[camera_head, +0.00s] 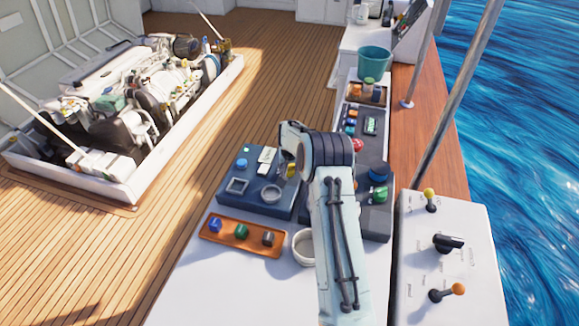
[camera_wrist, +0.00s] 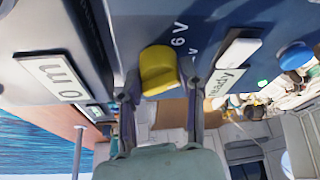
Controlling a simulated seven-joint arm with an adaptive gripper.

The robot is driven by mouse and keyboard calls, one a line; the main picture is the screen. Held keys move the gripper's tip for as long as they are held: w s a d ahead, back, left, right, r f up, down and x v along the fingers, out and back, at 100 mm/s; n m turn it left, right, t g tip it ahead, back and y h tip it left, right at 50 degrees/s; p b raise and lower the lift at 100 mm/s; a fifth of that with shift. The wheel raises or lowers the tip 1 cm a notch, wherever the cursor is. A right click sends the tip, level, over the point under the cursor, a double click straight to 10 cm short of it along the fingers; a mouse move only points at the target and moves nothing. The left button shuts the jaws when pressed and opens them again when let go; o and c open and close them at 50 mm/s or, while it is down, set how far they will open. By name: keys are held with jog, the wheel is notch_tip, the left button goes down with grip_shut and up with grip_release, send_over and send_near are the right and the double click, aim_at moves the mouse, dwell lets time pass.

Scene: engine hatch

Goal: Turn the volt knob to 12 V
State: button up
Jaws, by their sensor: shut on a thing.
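The yellow volt knob (camera_wrist: 158,72) sits on a dark blue panel box (camera_head: 262,208), with a printed "6 V" beside it in the wrist view. A second label beside it shows only a "V"; the rest is hidden. My gripper (camera_wrist: 160,92) has a finger on either side of the knob and is shut on it. In the head view my arm reaches over the box's right side, with a bit of yellow (camera_head: 291,171) at its end. No 12 V mark is readable.
A blue button (camera_head: 242,163), a "ready" plate (camera_wrist: 225,81) and a square frame (camera_head: 237,186) share the box. An orange tray (camera_head: 225,243) with several knobs and a white cup (camera_head: 303,246) stand in front. Another dark panel (camera_head: 377,222) is at right.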

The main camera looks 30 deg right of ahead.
jog(key=m+g+h, duration=0.1)
jog(key=m, duration=0.5)
jog(key=shift+a+g+h, duration=0.1)
jog(key=shift+g+h, duration=0.3)
jog(key=shift+m, duration=0.3)
jog(key=o, duration=1.1)
jog(key=v, duration=1.2)
